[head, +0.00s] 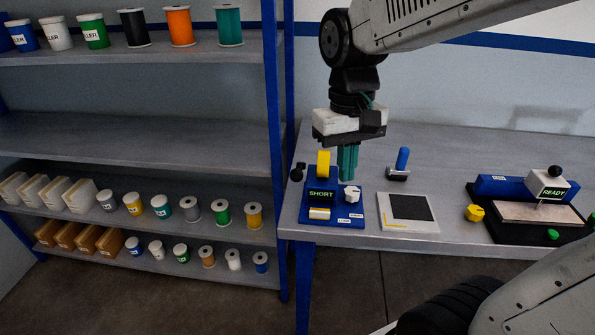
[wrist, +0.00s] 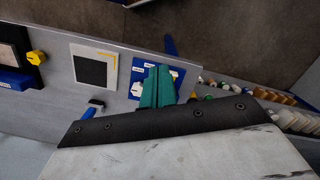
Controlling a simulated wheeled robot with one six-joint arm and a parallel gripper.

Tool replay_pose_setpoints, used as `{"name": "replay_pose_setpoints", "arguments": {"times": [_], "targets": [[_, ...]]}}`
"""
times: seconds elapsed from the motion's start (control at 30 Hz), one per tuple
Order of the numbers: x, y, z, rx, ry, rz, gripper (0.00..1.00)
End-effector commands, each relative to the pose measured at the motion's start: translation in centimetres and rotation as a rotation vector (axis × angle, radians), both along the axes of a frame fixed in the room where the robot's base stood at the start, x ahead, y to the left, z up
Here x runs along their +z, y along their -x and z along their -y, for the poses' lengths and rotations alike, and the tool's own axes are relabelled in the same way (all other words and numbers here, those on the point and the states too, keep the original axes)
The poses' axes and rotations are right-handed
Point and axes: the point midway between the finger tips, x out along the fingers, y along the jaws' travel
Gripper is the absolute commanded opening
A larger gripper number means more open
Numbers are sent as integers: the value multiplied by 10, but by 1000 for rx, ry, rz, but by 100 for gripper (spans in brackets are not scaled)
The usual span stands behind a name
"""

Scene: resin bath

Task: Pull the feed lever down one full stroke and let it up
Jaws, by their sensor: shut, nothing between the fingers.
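A blue device (head: 322,210) with a display reading SHORT stands at the left end of the bench. It carries a yellow roll on top, a pale roll in front and a white knob (head: 352,194). A black-knobbed part (head: 297,173) at its left side looks like the feed lever. My gripper (head: 348,165) points down just behind and above the device, its teal fingers shut and empty, apart from the black knob. In the wrist view the fingers (wrist: 157,88) cover part of the device (wrist: 178,76). I cannot make out the black knob there.
A machine with a READY display (head: 553,192) and black ball is at right, beside a yellow knob (head: 474,213). Shelves (head: 140,130) of cups and spools stand left.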

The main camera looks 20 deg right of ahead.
Motion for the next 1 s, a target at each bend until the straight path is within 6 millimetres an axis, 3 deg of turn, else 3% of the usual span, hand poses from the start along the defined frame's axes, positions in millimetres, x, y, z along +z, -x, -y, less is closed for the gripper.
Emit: {"name": "replay_pose_setpoints", "arguments": {"times": [0.3,0.53,0.67,1.0], "targets": [[-22,-104,-11,-116,4,-61,0],[-25,-166,-17,-224,4,-33,0],[-13,-178,-18,-277,0,2,0],[-14,-177,-19,-299,3,1,0]]}}
